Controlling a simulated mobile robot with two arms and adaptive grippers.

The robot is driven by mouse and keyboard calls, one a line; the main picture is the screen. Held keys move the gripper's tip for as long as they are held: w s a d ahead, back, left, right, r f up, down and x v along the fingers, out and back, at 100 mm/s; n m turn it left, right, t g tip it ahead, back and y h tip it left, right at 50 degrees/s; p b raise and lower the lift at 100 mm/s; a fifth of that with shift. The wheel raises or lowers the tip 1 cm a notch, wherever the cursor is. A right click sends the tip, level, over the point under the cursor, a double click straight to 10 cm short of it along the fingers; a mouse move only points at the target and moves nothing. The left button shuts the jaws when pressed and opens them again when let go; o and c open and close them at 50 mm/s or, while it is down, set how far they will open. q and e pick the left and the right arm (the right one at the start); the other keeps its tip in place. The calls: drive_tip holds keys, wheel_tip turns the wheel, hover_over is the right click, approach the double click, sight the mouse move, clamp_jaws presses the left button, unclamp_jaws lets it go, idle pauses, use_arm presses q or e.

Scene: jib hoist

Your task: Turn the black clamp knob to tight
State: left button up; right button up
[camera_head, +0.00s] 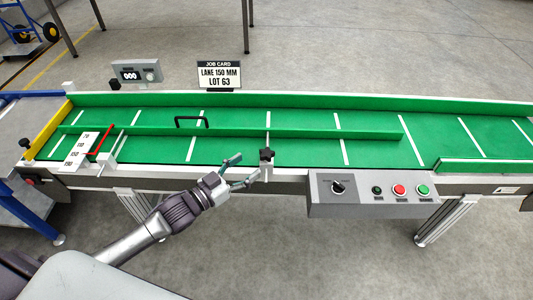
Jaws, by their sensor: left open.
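The black clamp knob (266,154) sits on a small post at the near edge of the green conveyor (370,152), near the middle of the view. My left gripper (246,171) is open and empty. Its fingertips point right and are just left of the knob, with a small gap apparent. Whether the fingertips are level with the knob is hard to tell. The clamp's tight or loose marking is too small to read. My right gripper does not show.
A control box (372,192) with a black rotary switch and several buttons hangs to the right of the knob. A green guide rail (300,133) with a black handle (191,121) runs along the belt. A scale plate (84,149) and red pointer (102,140) are at left. A job card (219,75) stands behind.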

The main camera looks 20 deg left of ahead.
sight(260, 154)
use_arm(q)
drive_tip(key=b+x, duration=0.1)
drive_tip(key=x, duration=0.7)
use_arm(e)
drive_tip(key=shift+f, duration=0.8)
use_arm(q)
drive_tip(key=shift+c, duration=0.2)
drive_tip(key=c, duration=1.1)
drive_tip(key=shift+w+r+m+g+h, duration=0.1)
drive_tip(key=shift+m+g+h, duration=0.4)
drive_tip(key=shift+m+h, duration=0.25)
drive_tip(key=shift+m+g+h, duration=0.25)
drive_tip(key=shift+g+h, duration=0.15)
drive_tip(key=shift+h, duration=0.15)
drive_tip(key=m+g+h+b, duration=0.1)
drive_tip(key=m+g+h, duration=0.1)
drive_tip(key=g, duration=0.1)
drive_tip(key=shift+m+h, duration=0.3)
drive_tip(key=shift+h, duration=0.1)
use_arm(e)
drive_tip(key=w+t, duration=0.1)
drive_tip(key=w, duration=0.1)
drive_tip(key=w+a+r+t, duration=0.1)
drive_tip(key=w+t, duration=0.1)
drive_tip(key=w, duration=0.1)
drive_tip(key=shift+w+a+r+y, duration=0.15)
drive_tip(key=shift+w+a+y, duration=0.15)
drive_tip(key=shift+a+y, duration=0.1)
